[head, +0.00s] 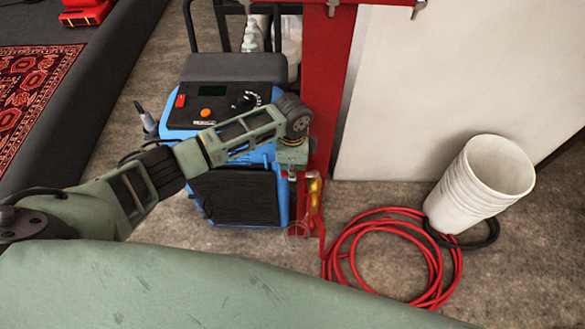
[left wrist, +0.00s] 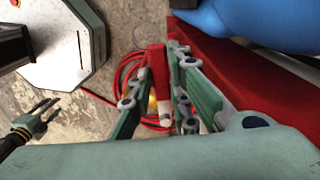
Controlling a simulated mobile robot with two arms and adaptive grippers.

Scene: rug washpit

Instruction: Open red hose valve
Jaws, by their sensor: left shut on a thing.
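The brass-yellow valve (head: 314,190) is low on the red post at the head view's centre, above the red hose (head: 395,213). My left gripper (head: 292,170) reaches down beside it, just to its left; its fingertips are hard to make out there. In the left wrist view, the left gripper (left wrist: 156,85) has its green fingers on both sides of a red lever-like part (left wrist: 158,68), shut on it. This looks like the red valve handle. A bit of yellow shows behind it. My right gripper (left wrist: 45,112) shows at the left of the wrist view, fingers apart and empty.
A blue machine (head: 236,185) with a black control panel stands left of the red post (head: 328,80). The hose lies coiled on the floor. A patterned rug (head: 30,95) lies at far left.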

